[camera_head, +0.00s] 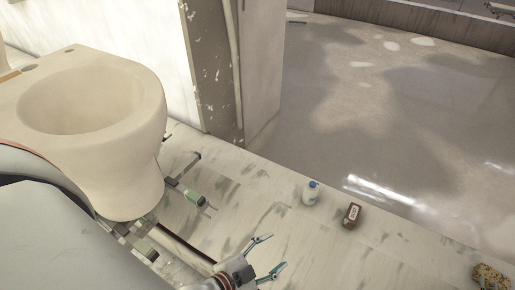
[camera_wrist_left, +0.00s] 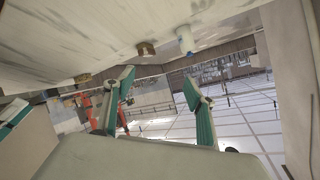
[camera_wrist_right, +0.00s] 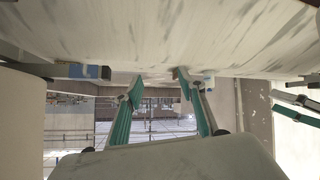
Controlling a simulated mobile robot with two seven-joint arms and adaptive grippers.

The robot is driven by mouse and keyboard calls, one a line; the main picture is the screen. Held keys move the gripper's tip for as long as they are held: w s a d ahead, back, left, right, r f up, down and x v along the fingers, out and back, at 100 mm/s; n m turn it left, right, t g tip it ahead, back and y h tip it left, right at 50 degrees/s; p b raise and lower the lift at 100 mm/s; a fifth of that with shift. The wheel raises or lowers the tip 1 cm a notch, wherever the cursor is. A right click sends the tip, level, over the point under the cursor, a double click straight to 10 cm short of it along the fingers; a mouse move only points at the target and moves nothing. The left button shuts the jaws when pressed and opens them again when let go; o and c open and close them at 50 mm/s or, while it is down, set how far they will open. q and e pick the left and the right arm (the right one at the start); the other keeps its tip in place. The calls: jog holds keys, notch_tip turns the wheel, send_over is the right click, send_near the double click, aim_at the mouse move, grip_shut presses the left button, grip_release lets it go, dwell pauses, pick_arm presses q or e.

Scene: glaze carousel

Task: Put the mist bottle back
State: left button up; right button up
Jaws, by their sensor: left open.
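A small white bottle with a blue top (camera_head: 311,193), the likely mist bottle, stands upright on the pale worktop near its far edge. In the left wrist view the white and blue bottle (camera_wrist_left: 185,40) shows upside down beyond the fingers. My left gripper (camera_head: 276,252) is open and empty, low over the worktop, nearer to me than the bottle and apart from it. Its teal fingers (camera_wrist_left: 160,86) are spread.
A brown block-like item with a label (camera_head: 352,215) stands just right of the bottle. A speckled tan lump (camera_head: 489,276) lies at the right edge. A large beige basin (camera_head: 92,105) fills the left, with grey and green clamp-like parts (camera_head: 195,198) beside it.

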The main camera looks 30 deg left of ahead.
pick_arm(q)
jog(key=s+a+f+n+g+y, duration=0.2)
jog(key=s+a+f+n, duration=0.1)
jog(key=s+a+n, duration=0.3)
jog(key=shift+m+h, duration=0.4)
jog(key=r+p, duration=0.1)
jog(key=p, duration=0.1)
jog(key=r+p, duration=0.2)
jog(key=p, duration=0.1)
jog(key=s+d+r+p, duration=0.1)
jog(key=r+p, duration=0.1)
jog(key=shift+p, duration=0.35)
pick_arm(e)
jog(key=shift+m, duration=0.3)
jog(key=r, duration=0.1)
jog(key=a+r, duration=0.1)
jog(key=r, duration=0.3)
jog(key=shift+s+a, duration=0.15)
jog(key=shift+s, duration=0.1)
pick_arm(q)
jog(key=shift+r, duration=0.1)
pick_arm(e)
jog(key=shift+r, duration=0.15)
